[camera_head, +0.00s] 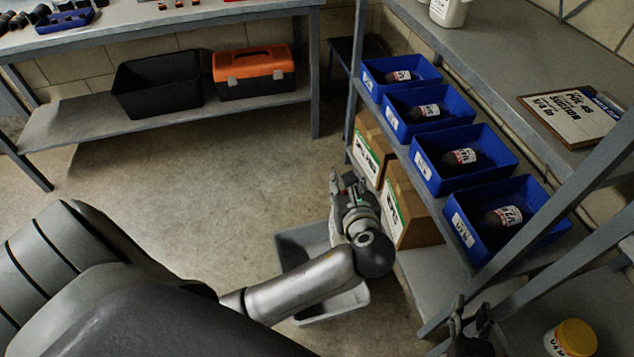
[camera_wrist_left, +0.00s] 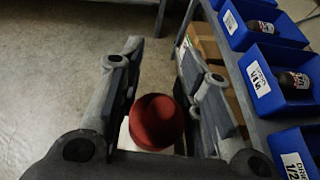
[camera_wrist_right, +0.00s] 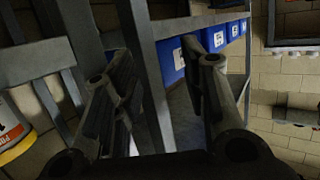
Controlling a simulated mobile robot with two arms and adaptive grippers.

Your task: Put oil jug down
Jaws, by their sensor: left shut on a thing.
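The oil jug shows in the left wrist view as a dark red cap (camera_wrist_left: 157,121) with a little white body below it, between the fingers of my left gripper (camera_wrist_left: 158,50). My left gripper is shut on it. In the head view my left gripper (camera_head: 347,183) is beside the rack's lower shelf, above the floor; the jug is hidden there. My right gripper (camera_head: 472,312) is at the bottom right of the head view by the rack. In the right wrist view its fingers (camera_wrist_right: 165,62) are apart with nothing between them.
Blue bins (camera_head: 464,158) with dark bottles line the rack shelf; cardboard boxes (camera_head: 408,210) stand below. A grey tub (camera_head: 340,305) lies under my left arm. A yellow-lidded container (camera_head: 573,340) is at lower right. A workbench (camera_head: 170,14) stands behind open floor.

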